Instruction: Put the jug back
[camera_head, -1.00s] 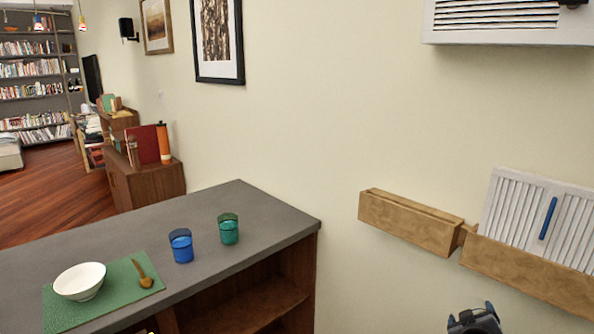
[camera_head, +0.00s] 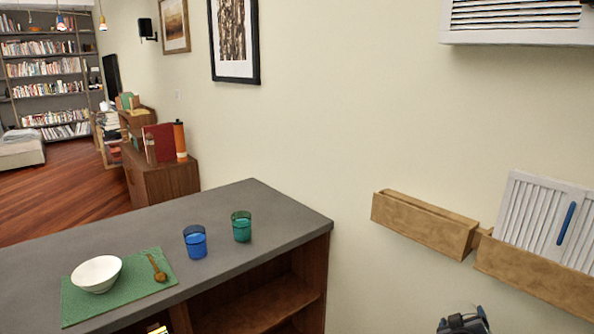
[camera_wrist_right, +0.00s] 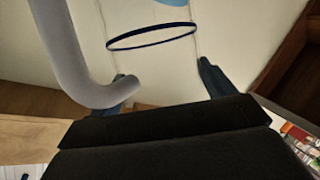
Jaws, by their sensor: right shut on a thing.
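My right gripper (camera_head: 464,322) shows only partly at the bottom edge of the head view, at the lower right. In the right wrist view my right gripper (camera_wrist_right: 165,78) is shut on the jug (camera_wrist_right: 150,37). The jug looks clear, with a dark blue ring and a light blue patch at the top of that view. A thick grey curved piece (camera_wrist_right: 72,55), which looks like its handle, is at the left. Most of the jug is outside the picture, and I cannot tell its tilt. My left gripper is not in view.
A grey counter (camera_head: 262,205) carries a blue cup (camera_head: 195,242), a green cup (camera_head: 241,227), and a green mat (camera_head: 80,308) with a white bowl (camera_head: 97,273) and a wooden spoon (camera_head: 157,268). Wooden wall boxes (camera_head: 422,222) hang at the right. The counter's right end is clear.

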